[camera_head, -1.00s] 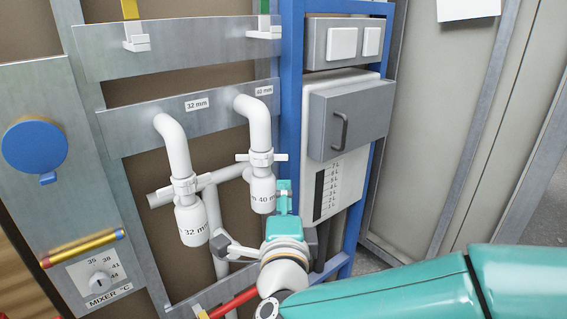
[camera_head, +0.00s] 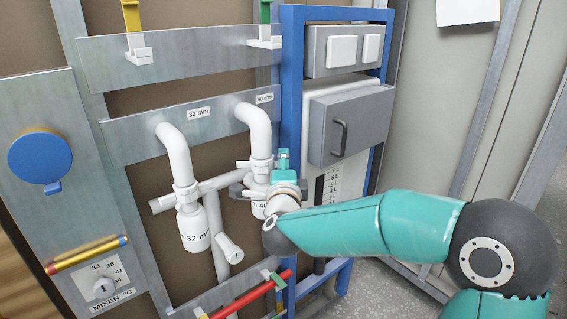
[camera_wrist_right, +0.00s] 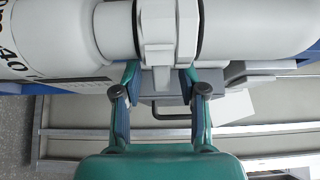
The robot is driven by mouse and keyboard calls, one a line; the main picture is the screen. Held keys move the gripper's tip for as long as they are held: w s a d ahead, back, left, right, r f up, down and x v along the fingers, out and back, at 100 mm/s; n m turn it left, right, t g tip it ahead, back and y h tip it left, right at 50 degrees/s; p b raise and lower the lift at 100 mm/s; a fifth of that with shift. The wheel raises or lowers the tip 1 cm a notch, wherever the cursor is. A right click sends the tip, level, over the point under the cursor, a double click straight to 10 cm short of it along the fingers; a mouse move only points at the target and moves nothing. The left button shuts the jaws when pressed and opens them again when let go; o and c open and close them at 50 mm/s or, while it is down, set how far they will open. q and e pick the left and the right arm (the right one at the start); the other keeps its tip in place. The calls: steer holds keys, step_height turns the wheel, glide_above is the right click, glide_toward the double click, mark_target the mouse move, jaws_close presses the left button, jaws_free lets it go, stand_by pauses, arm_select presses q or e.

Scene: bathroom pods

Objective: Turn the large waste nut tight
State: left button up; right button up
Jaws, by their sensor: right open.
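The large waste nut (camera_head: 260,166) is a white ring with wings on the 40 mm trap (camera_head: 262,128), at the joint between its bent pipe and white body. In the right wrist view the nut (camera_wrist_right: 158,28) fills the top middle, with a wing pointing toward my palm. My right gripper (camera_wrist_right: 160,75) is open, with one fingertip on each side of that wing. I cannot tell whether the tips touch it. In the head view my right gripper (camera_head: 262,190) is just below the nut, partly hidden by my wrist. My left gripper is out of view.
The 32 mm trap (camera_head: 192,222) with its own nut (camera_head: 186,192) hangs close on the left. A blue post (camera_head: 291,100) and a grey handled box (camera_head: 350,122) stand close on the right. Red pipe (camera_head: 258,294) runs below.

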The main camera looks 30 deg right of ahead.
steer(key=shift+w+d, duration=0.1)
steer(key=shift+c, duration=0.2)
jaws_close()
steer(key=shift+f, duration=0.1)
steer(key=shift+w+f+n+t+y+b, duration=0.15)
steer(key=shift+n+t+y+b, duration=0.2)
steer(key=shift+b, duration=0.55)
steer(key=shift+w+d+n+t+y+b, duration=0.1)
steer(key=shift+w+n+t+y+b, duration=0.35)
steer(key=shift+n+y+b, duration=2.3)
steer(key=shift+w+d+m+t+y+b, duration=0.1)
steer(key=shift+w+m+t+y+b, duration=0.4)
steer(key=shift+b, duration=4.7)
steer(key=shift+w+d+n+t+y+b, duration=0.15)
steer(key=shift+w+n+y+b, duration=0.35)
steer(key=shift+n+y+b, duration=2.35)
steer(key=m+h+b, duration=0.1)
steer(key=m+b, duration=0.1)
steer(key=m, duration=0.1)
